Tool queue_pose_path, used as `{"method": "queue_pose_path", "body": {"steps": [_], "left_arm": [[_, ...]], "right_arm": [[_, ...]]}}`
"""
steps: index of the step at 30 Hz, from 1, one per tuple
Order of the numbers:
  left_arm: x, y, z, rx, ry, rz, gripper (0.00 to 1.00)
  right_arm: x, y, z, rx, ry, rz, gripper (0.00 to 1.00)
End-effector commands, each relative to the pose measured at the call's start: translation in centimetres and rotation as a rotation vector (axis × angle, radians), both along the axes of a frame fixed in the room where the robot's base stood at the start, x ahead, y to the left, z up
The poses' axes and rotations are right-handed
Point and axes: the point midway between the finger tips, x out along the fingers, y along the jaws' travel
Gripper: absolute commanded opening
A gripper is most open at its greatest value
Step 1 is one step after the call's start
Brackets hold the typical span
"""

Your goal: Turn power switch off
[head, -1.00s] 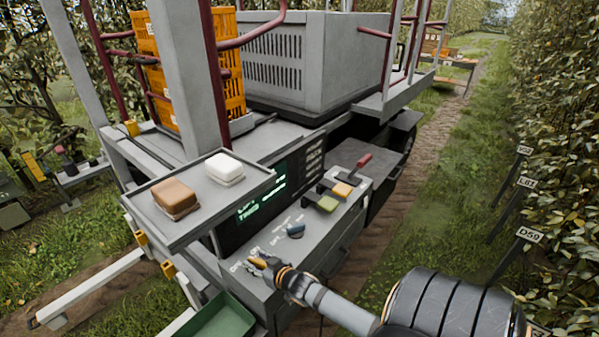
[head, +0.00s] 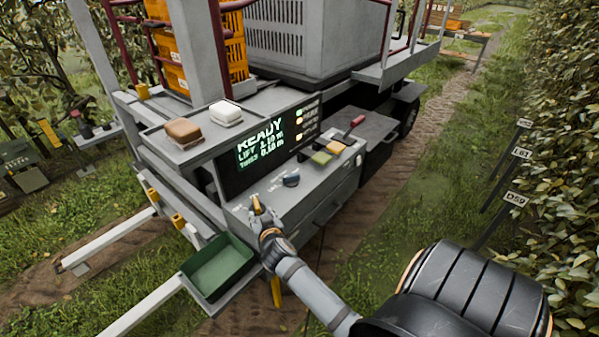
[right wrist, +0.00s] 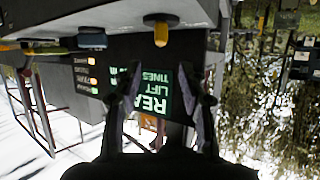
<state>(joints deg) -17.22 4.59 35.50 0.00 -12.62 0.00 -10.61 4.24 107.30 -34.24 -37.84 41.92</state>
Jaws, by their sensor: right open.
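The power switch, a small yellow lever (head: 257,204), stands at the near left end of the grey control panel (head: 330,190), by small white lettering. It also shows in the right wrist view (right wrist: 161,32), above the gap between my fingers. My right gripper (head: 263,222) is just in front of the lever and partly overlaps it in the head view. In the right wrist view the two fingers (right wrist: 165,88) are apart with nothing between them. I cannot tell whether they touch the lever. My left gripper is not in view.
The display (head: 262,142) reads READY. A green tray (head: 218,268) is left of my arm. A shelf above holds brown and white blocks.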

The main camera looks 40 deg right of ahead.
Motion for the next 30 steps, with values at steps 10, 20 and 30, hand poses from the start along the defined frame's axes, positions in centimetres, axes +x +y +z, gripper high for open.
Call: {"method": "queue_pose_path", "body": {"steps": [10, 20, 30], "left_arm": [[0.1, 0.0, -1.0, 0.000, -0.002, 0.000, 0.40], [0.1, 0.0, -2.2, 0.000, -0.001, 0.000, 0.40], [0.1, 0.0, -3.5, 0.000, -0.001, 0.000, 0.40]], "right_arm": [[-5.2, 0.3, -6.3, -0.001, 0.252, 0.022, 0.41], [-7.1, 0.9, -13.8, -0.002, 0.373, 0.081, 0.41], [-9.4, 1.4, -21.4, 0.004, 0.476, 0.136, 0.41]]}}
